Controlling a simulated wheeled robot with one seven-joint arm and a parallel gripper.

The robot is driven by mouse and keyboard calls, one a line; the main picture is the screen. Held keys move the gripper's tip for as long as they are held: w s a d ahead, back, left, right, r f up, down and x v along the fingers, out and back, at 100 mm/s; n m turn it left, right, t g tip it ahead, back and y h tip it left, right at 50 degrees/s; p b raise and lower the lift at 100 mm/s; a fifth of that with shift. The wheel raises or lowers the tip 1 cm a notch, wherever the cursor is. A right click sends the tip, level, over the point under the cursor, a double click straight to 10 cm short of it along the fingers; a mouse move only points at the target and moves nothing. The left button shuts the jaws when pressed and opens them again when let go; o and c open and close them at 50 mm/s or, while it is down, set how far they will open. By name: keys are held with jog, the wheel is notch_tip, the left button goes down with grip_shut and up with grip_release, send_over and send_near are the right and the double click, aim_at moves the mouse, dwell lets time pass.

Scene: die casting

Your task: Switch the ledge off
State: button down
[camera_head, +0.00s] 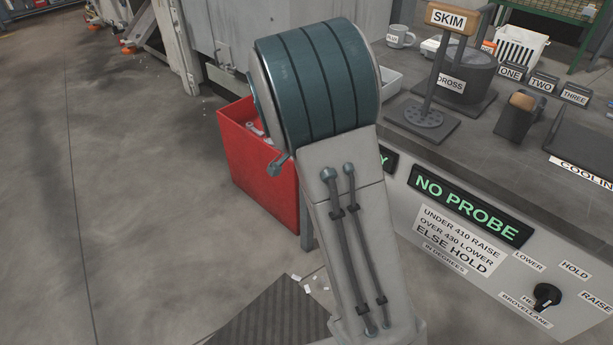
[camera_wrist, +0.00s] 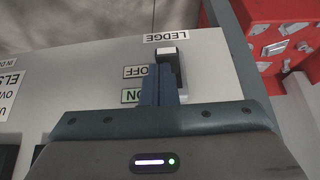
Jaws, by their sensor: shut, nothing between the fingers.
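In the wrist view, the ledge switch (camera_wrist: 167,53), a small dark block with a pale face, stands on the pale grey panel (camera_wrist: 85,62). The LEDGE label (camera_wrist: 166,37) is above it in the picture. My gripper (camera_wrist: 163,70) is shut and empty. Its blue fingertips are right at the switch and hide part of it; I cannot tell whether they touch. In the head view, the switch and my gripper are hidden behind my arm.
A red bin (camera_head: 262,180) stands left of the panel; a red box (camera_wrist: 285,35) with metal parts shows at the wrist view's upper right. The head view shows a black knob (camera_head: 546,296), a NO PROBE display (camera_head: 470,207) and a skimmer stand labelled SKIM (camera_head: 433,85) on the bench.

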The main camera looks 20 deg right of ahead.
jog(key=shift+a+f+b, duration=0.3)
jog(key=shift+a+b, duration=0.05)
jog(key=shift+a, duration=0.2)
jog(key=shift+a+f+b, duration=0.3)
jog(key=shift+a, duration=0.2)
jog(key=shift+r, duration=0.1)
jog(key=shift+r+p, duration=0.4)
jog(key=shift+r, duration=0.25)
jog(key=shift+r, duration=0.1)
jog(key=s+a+r+p, duration=0.4)
jog(key=a+r, duration=0.3)
jog(key=a, duration=0.2)
jog(key=shift+s+a, duration=0.25)
jog(key=shift+s, duration=0.55)
